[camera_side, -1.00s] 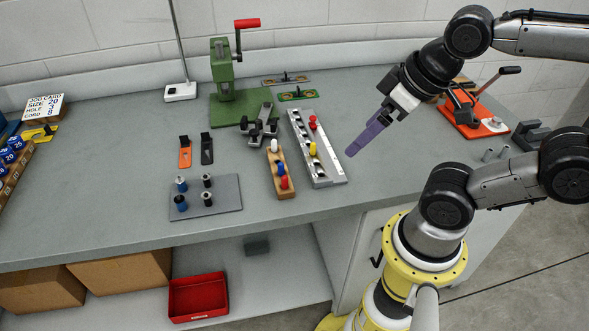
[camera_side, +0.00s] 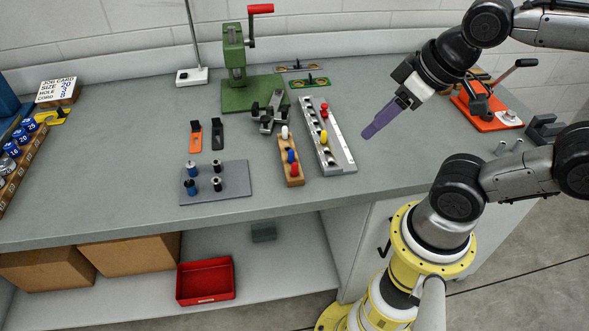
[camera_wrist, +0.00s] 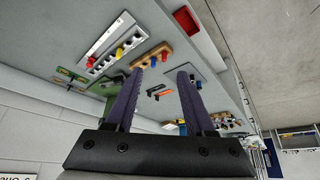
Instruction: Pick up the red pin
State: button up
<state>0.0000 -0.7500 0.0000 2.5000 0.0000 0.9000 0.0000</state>
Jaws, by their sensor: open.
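Two red pins show. One red pin (camera_side: 324,110) stands upright near the far end of the grey metal rail (camera_side: 342,150), behind a yellow pin (camera_side: 323,136). The other red pin (camera_side: 294,170) is at the near end of the wooden block (camera_side: 297,181), with a blue pin (camera_side: 291,156) and a white pin (camera_side: 285,131) behind it. My gripper (camera_side: 368,134) has purple fingers and hangs right of the rail, apart from both pins. In the wrist view my gripper (camera_wrist: 160,72) is open and empty, with the rail's red pin (camera_wrist: 90,62) left of the fingers.
A grey plate (camera_side: 230,192) with several posts lies left of the block. Dark clamps (camera_side: 270,113) and a green press (camera_side: 235,75) stand behind. An orange tool base (camera_side: 490,118) is at right.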

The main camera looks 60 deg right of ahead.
jog(key=w+r+m+g, duration=0.1)
jog(key=w+r+m, duration=0.25)
jog(key=m, duration=0.65)
jog(key=m+g, duration=0.4)
jog(key=m, duration=0.4)
send_over(295, 163)
notch_tip(295, 163, down, 5)
jog(key=shift+g, duration=0.3)
jog(key=f, duration=1)
jog(key=shift+w+a, duration=0.1)
jog(key=shift+w, duration=0.2)
jog(key=shift+s+f, duration=0.15)
jog(key=shift+f, duration=1.35)
jog(key=shift+s+f, duration=0.15)
jog(key=shift+f, duration=1.35)
grip_shut()
